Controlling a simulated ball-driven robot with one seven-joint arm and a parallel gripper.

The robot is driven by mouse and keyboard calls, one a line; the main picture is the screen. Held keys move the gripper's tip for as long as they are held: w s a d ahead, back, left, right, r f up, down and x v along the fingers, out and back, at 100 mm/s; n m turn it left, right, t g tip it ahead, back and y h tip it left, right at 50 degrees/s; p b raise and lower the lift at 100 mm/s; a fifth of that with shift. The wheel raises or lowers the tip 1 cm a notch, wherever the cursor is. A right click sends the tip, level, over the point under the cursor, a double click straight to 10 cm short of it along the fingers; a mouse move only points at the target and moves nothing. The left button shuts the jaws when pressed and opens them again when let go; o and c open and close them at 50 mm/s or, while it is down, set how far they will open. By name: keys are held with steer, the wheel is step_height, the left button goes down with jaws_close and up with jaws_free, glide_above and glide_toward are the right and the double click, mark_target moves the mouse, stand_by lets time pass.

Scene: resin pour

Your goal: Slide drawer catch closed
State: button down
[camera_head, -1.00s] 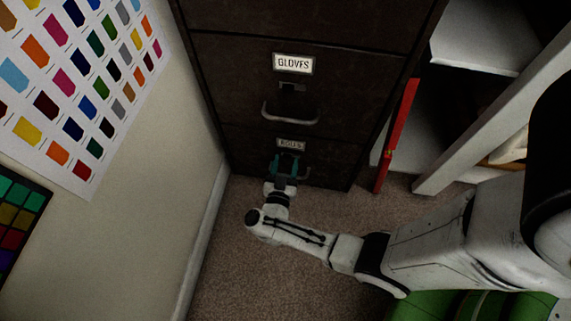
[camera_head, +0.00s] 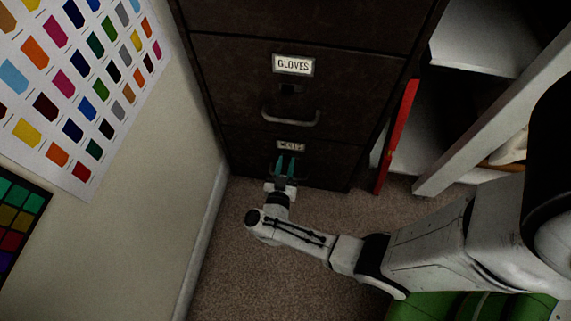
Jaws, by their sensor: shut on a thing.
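A dark filing cabinet (camera_head: 240,95) holds a drawer labelled GLOVES (camera_head: 293,64), with a small dark catch area (camera_head: 288,90) above a curved metal handle (camera_head: 290,118). Below it is a lower drawer (camera_head: 330,165) with a small label (camera_head: 291,146) that is hard to read. My gripper (camera_head: 286,163), with teal fingers, is at the front of this lower drawer, just below its label. The fingers are close together and shut on what appears to be the lower drawer's catch. The catch itself is hidden by the fingers, so its position cannot be told.
A wall with a colour chart (camera_head: 85,75) and a dark swatch panel (camera_head: 18,225) is at left. A red upright piece (camera_head: 397,135) and white shelving (camera_head: 480,45) stand right of the cabinet. Carpet (camera_head: 235,270) is clear in front. A green object (camera_head: 455,305) lies at bottom right.

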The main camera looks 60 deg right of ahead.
steer(key=shift+s, duration=0.1)
steer(key=shift+s+d+r+p, duration=0.15)
steer(key=shift+s+d+p, duration=0.1)
steer(key=shift+s+p, duration=0.4)
steer(key=shift+s+d, duration=0.1)
steer(key=shift+s, duration=0.25)
steer(key=c, duration=0.9)
jaws_free()
steer(key=p+v, duration=0.1)
steer(key=v, duration=0.9)
steer(key=shift+s+a+p, duration=0.15)
steer(key=shift+a+p, duration=0.2)
steer(key=shift+p, duration=0.05)
